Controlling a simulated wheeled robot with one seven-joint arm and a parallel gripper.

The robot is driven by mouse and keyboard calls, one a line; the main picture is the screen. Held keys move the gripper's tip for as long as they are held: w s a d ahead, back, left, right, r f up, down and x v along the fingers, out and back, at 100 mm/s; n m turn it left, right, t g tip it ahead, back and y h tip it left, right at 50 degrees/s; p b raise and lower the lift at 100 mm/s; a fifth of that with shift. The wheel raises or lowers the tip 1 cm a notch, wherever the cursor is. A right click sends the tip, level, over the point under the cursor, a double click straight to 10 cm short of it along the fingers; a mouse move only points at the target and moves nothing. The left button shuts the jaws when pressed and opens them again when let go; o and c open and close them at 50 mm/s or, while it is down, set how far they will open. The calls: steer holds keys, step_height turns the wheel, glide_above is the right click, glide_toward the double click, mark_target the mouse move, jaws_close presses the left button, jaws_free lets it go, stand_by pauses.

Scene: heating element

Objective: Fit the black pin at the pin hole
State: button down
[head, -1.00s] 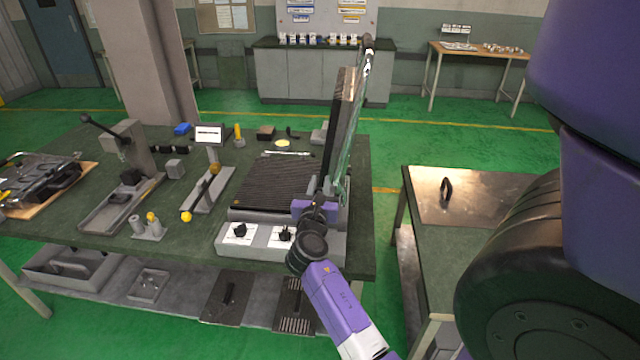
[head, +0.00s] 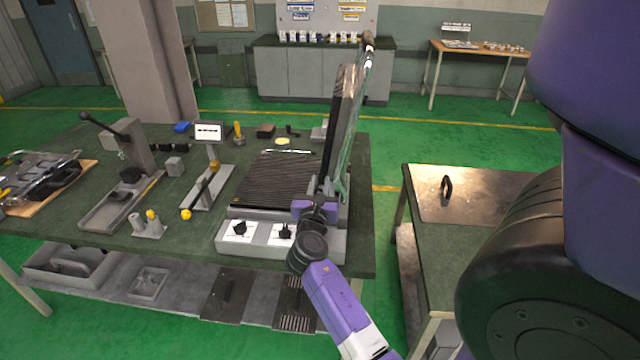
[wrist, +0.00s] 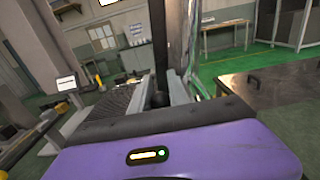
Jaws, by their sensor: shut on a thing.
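My gripper (head: 318,205) is at the right front corner of the grill unit (head: 285,170), by the foot of its raised lid (head: 342,125). In the wrist view, a small dark round end, likely the black pin (wrist: 158,99), shows just beyond the purple gripper body. The gripper is shut on it. Most of the pin is hidden. I cannot make out the pin hole, nor whether the pin is in it. The ribbed lower plate lies flat, left of my gripper.
Two black knobs (head: 240,229) are on the unit's front panel. A clear upright sheet (head: 352,150) stands right of the lid. Fixtures with yellow-knobbed levers (head: 187,214) stand to the left. A side table (head: 425,245) with a dark handle is at right, across a gap.

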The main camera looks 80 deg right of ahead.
steer(key=shift+r+p, duration=1.55)
steer(key=shift+p, duration=0.65)
stand_by(1.0)
steer(key=shift+f+b, duration=1.35)
steer(key=shift+f, duration=0.45)
steer(key=c, duration=1.2)
jaws_free()
steer(key=shift+s, duration=0.1)
steer(key=shift+o, duration=0.2)
steer(key=shift+f, duration=0.1)
steer(key=shift+a, duration=0.1)
steer(key=a+b, duration=0.1)
steer(key=a, duration=0.6)
steer(key=shift+s+a, duration=0.15)
steer(key=shift+a, duration=0.2)
